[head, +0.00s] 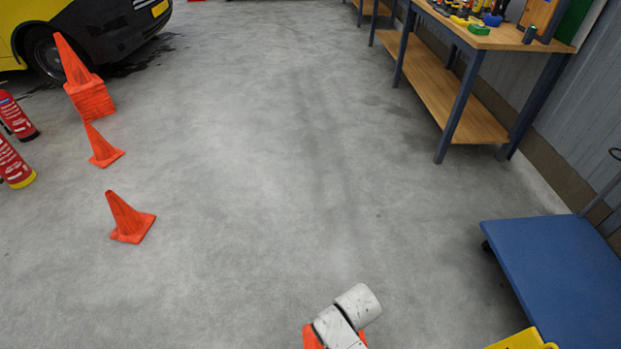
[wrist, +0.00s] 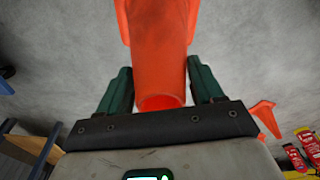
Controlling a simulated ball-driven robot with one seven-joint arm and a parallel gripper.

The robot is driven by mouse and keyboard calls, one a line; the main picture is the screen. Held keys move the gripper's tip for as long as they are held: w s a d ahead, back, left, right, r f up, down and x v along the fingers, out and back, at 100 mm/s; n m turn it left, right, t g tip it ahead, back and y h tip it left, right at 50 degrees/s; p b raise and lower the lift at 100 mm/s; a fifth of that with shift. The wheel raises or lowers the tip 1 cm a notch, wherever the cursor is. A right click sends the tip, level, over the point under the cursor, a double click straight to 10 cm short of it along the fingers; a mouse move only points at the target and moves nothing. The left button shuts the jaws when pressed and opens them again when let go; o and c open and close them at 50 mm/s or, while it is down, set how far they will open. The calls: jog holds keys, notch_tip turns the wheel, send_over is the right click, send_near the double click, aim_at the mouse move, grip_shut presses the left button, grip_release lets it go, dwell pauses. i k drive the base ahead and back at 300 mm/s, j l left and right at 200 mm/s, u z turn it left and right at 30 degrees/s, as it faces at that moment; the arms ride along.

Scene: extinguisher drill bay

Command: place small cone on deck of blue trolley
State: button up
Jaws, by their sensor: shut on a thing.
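The small orange cone (wrist: 160,45) is between the two green-padded fingers of my gripper (wrist: 158,80) in the wrist view. My gripper is shut on it. Its narrow open end points toward the palm, and its wider part runs out of the top of the picture. In the head view, a bit of orange (head: 310,337) shows behind my arm at the bottom edge; the fingers are hidden there. The blue trolley (head: 555,270) stands at the lower right of the head view, its flat deck bare where visible. The held cone is left of the trolley, apart from it.
Two loose cones (head: 129,218) (head: 101,147) and a cone stack (head: 90,95) stand at left. Fire extinguishers (head: 14,165) are at the left edge. A yellow object (head: 524,341) partly covers the trolley's near edge. A workbench (head: 455,95) lines the right. The middle floor is clear.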

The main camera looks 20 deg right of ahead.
aim_at(537, 252)
jog(key=i, duration=1.25)
jog(key=i+z, duration=0.4)
jog(key=i+j+z, duration=0.2)
jog(key=i+z, duration=0.25)
jog(key=i+l+z, duration=0.15)
jog(key=i+z, duration=1.35)
jog(key=z, duration=0.2)
jog(key=i+j+z, duration=0.1)
jog(key=i+z, duration=0.3)
jog(key=k+z, duration=0.1)
jog(key=z, duration=0.55)
